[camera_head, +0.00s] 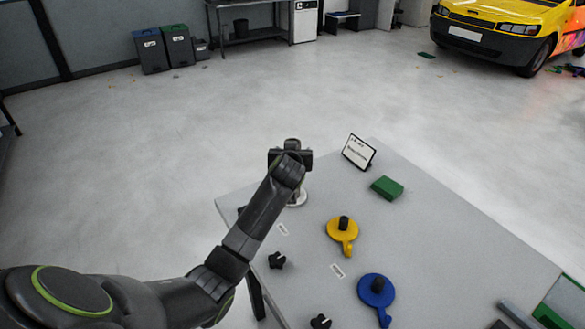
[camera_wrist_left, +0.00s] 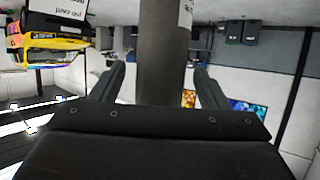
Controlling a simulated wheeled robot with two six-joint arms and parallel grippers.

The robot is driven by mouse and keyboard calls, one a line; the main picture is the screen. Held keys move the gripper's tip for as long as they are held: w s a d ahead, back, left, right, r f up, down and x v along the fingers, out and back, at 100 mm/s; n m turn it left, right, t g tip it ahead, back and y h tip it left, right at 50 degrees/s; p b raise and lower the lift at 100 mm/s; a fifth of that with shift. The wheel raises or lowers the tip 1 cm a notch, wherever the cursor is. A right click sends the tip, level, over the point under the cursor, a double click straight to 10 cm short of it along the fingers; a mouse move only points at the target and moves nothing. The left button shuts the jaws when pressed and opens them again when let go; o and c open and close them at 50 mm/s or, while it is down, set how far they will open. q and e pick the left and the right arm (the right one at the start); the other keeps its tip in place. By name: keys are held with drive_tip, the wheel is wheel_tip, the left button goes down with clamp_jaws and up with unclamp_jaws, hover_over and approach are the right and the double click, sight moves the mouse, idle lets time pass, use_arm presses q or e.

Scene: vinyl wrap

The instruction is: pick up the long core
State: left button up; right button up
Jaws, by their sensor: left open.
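In the left wrist view a dark grey cylinder, which looks like the long core (camera_wrist_left: 162,55), runs up between my fingers and carries a white label near the top of the picture. My left gripper (camera_wrist_left: 160,80) is open, with one finger on each side of the core and a visible gap to each. In the head view my left gripper (camera_head: 290,158) is at the far left corner of the table, over a pale round base (camera_head: 298,197). My gripper and arm hide most of the core there. My right gripper is not in view.
The grey table (camera_head: 430,240) holds a job card sign (camera_head: 358,151), a green block (camera_head: 387,187), a yellow piece (camera_head: 341,230), a blue piece (camera_head: 376,290) and small black parts (camera_head: 277,260). Open floor lies beyond. A yellow van (camera_head: 500,25) stands far off.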

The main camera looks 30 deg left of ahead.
use_arm(q)
drive_tip(key=shift+x, duration=1.15)
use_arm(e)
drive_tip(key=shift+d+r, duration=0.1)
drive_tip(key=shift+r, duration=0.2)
use_arm(q)
drive_tip(key=shift+c, duration=0.4)
drive_tip(key=c, duration=1.3)
